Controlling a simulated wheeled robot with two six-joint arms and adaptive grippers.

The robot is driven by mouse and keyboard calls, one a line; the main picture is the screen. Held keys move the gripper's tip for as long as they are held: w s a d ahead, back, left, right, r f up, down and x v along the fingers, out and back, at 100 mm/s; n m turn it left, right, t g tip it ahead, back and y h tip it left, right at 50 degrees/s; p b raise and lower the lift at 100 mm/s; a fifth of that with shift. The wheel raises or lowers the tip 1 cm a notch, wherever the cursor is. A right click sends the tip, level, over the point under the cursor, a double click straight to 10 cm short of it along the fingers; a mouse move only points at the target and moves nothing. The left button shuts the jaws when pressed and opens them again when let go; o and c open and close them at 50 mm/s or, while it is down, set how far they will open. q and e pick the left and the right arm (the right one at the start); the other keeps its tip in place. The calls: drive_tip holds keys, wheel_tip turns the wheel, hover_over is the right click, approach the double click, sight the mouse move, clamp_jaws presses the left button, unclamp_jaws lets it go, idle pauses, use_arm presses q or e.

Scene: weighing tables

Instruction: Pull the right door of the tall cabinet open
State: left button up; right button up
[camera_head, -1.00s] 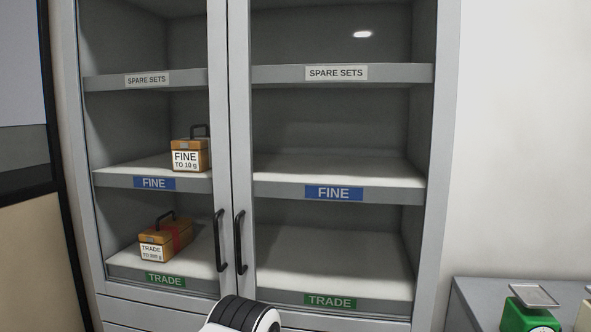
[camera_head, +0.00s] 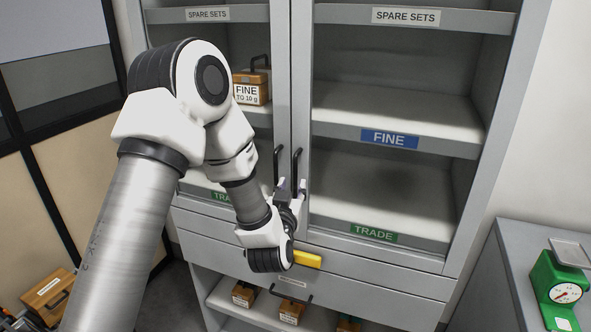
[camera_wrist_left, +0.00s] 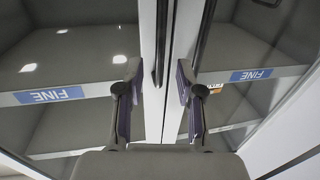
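The tall grey cabinet fills the middle of the head view. Its right door (camera_head: 303,90) is shut, with a black upright bar handle (camera_head: 297,165) near its left edge. The left door's similar handle (camera_head: 276,165) stands close beside it. My left gripper (camera_head: 291,186) is at the lower part of the handles, its fingertips pointing up at the doors. In the left wrist view the gripper (camera_wrist_left: 157,82) is open, with a dark handle bar (camera_wrist_left: 161,45) in line with the gap between its fingers. Contact cannot be told. My right gripper is out of view.
Drawers (camera_head: 330,282) lie below the doors, above an open shelf with several small wooden boxes. A grey table (camera_head: 490,290) with a green scale (camera_head: 553,285) stands at the right. A wooden box (camera_head: 48,290) is at the lower left.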

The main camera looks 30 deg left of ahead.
sight(295, 179)
use_arm(q)
drive_tip(key=p+x, duration=0.2)
drive_tip(key=x, duration=0.3)
drive_tip(key=shift+w+a, duration=0.15)
drive_tip(key=shift+f, duration=0.1)
clamp_jaws()
